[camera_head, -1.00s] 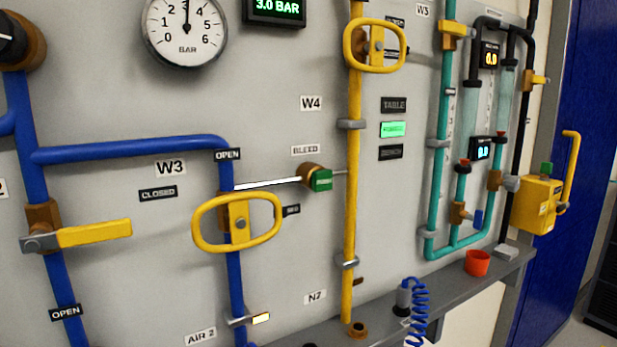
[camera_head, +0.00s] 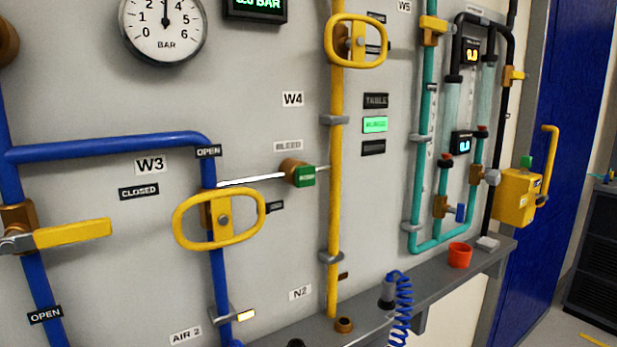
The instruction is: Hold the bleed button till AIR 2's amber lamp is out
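The green bleed button (camera_head: 304,176) sits on a brass fitting under the BLEED label (camera_head: 288,146), on a thin bright line between the blue pipe and the yellow pipe. The AIR 2 label (camera_head: 186,335) is at the bottom, left of the blue pipe's foot. A small lit pale-amber lamp (camera_head: 246,315) is on the blue pipe's bracket above and right of that label. The yellow oval handle (camera_head: 220,220) by W3 is on the same blue pipe. Neither gripper shows in the head view.
A yellow lever (camera_head: 72,233) sticks out at left. A grey shelf (camera_head: 425,287) runs along the wall's foot, with a red cup (camera_head: 460,254) and a blue coiled hose (camera_head: 402,305) on it. A yellow box with a handle (camera_head: 517,197) stands by the blue door (camera_head: 565,150).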

